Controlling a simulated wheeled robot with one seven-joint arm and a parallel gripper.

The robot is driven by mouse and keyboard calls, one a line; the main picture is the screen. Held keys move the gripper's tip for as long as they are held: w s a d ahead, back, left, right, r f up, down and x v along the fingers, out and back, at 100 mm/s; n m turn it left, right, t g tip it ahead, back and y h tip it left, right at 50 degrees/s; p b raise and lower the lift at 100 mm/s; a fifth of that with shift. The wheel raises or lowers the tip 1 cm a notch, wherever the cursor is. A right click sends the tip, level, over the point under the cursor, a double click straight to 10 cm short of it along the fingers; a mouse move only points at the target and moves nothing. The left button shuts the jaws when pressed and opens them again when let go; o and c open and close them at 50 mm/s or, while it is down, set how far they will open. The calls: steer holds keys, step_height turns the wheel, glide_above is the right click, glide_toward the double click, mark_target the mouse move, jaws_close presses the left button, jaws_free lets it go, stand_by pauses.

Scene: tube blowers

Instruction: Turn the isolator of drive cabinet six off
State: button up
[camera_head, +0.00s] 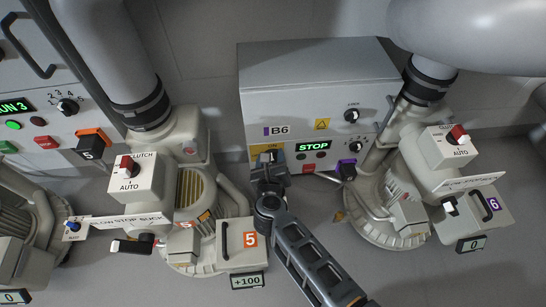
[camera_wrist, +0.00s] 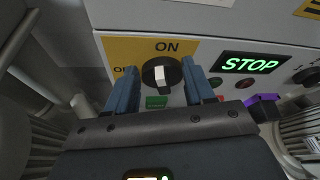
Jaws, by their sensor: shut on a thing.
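Drive cabinet six (camera_head: 318,105) is the grey box labelled B6. Its isolator (camera_wrist: 161,76) is a round black knob with a white pointer on a yellow plate (camera_wrist: 122,48). The plate reads ON at the top, and the label on its left is partly hidden. The white pointer stands about upright, toward ON. My gripper (camera_head: 269,166) is at the lower left of the cabinet front, with its two blue-grey fingers on either side of the knob, shut on it. In the head view my gripper hides most of the knob.
The cabinet display (camera_head: 314,147) shows STOP in green. A small knob (camera_head: 352,116) and a purple tag (camera_head: 346,169) are to the right. Blower five (camera_head: 190,190) stands left of my arm, and blower six (camera_head: 400,195) stands right of it.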

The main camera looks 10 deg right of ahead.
steer(key=n, duration=0.1)
steer(key=a+n+h, duration=0.1)
steer(key=shift+f+n+h+b, duration=0.3)
steer(key=shift+n, duration=0.1)
steer(key=n+h+b, duration=0.1)
steer(key=n+t+b, duration=0.1)
steer(key=n, duration=0.1)
steer(key=shift+a+f+h, duration=0.35)
steer(key=shift+f+h, duration=0.05)
steer(key=shift+n, duration=0.3)
